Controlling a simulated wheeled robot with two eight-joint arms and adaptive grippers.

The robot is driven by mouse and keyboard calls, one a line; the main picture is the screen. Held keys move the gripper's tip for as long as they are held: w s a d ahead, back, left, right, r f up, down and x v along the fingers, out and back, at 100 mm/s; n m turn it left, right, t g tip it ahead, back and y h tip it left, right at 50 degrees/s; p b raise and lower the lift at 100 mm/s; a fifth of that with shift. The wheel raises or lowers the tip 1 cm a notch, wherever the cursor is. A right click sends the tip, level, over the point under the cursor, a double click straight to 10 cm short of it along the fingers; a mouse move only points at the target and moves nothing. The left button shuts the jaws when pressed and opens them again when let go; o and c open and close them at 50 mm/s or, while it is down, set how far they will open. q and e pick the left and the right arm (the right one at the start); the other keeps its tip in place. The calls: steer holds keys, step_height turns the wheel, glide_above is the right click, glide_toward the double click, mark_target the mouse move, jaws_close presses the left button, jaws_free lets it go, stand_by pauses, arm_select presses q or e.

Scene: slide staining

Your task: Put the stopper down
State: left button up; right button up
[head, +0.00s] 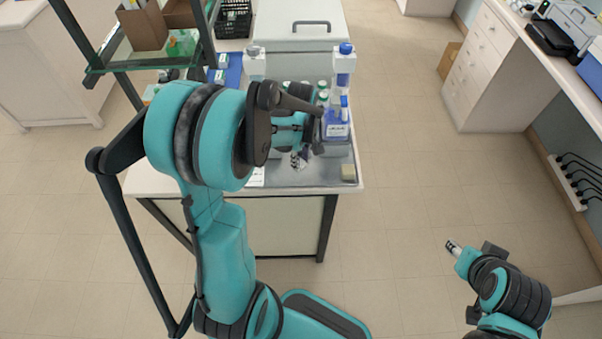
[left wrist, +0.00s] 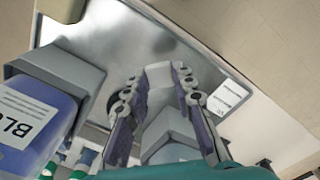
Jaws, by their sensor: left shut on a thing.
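My left gripper (head: 299,160) is low over the metal tray (head: 318,172) on the table, at the left of the blue-labelled bottle (head: 337,124). In the left wrist view its two fingers (left wrist: 160,88) are closed in on a pale grey piece (left wrist: 158,74), which I take to be the stopper. Its lower part and any contact with the tray are hard to make out. In the head view the stopper is hidden by my arm and gripper. My right gripper (head: 454,248) hangs over the floor at the right, away from the table; its jaws are too small to read.
The bottle also stands close by in the left wrist view (left wrist: 38,112). Several green-capped bottles (head: 323,95) stand behind my left gripper. A shelf (head: 140,58) rises at the left.

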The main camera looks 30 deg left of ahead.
arm_select(q)
steer(key=shift+s+f, duration=0.1)
steer(key=shift+f, duration=0.65)
step_height(320, 180, down, 2)
steer(key=shift+f+b, duration=0.25)
steer(key=shift+b, duration=0.35)
steer(key=shift+f, duration=0.2)
steer(key=shift+f, duration=0.2)
steer(key=o, duration=0.8)
steer(key=shift+r, duration=0.1)
steer(key=shift+c, duration=0.2)
steer(key=shift+r, duration=0.1)
